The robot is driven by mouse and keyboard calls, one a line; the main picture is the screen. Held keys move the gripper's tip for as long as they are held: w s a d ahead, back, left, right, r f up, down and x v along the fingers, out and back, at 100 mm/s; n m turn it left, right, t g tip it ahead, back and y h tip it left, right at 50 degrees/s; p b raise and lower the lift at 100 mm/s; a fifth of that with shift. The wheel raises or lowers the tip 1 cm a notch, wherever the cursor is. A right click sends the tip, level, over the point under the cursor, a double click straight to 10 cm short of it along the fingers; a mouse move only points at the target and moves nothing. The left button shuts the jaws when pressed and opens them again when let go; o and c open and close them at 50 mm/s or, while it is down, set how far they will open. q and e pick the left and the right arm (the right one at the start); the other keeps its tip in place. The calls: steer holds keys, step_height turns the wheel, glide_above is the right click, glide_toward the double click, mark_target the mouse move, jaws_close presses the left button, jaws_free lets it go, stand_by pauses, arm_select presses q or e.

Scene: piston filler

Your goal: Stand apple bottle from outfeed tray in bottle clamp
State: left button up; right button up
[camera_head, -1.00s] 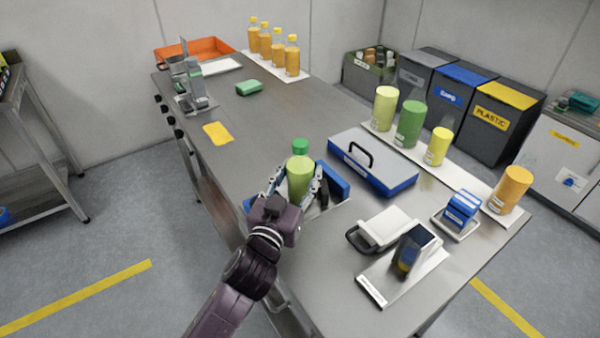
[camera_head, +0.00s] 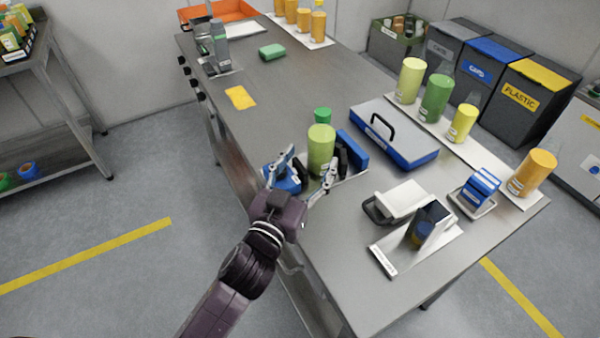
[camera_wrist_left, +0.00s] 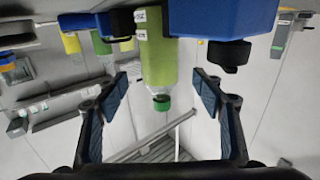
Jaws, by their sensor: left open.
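The apple bottle (camera_head: 321,147), light green with a green cap (camera_head: 322,115), stands upright at the bottle clamp on the table's near left side. The clamp's blue body (camera_head: 352,151) and dark jaws flank it; whether the jaws touch it is unclear. In the left wrist view the bottle (camera_wrist_left: 158,52) appears inverted beside the blue clamp part (camera_wrist_left: 220,18) and a black knob-like part. My left gripper (camera_head: 308,168) is open, its fingers spread on the near side of the bottle, apart from it. The left wrist view shows clear gaps beside both fingers (camera_wrist_left: 160,88). My right gripper is not visible.
A blue-and-grey case (camera_head: 410,146) with a handle lies right of the clamp. A white handled object (camera_head: 402,199) and a dark block on a white plate (camera_head: 395,262) stand nearer. A yellow cloth (camera_head: 240,97) lies behind left. Orange bottles (camera_head: 303,19) stand at the back.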

arm_select(q)
steer(key=shift+v, duration=2.5)
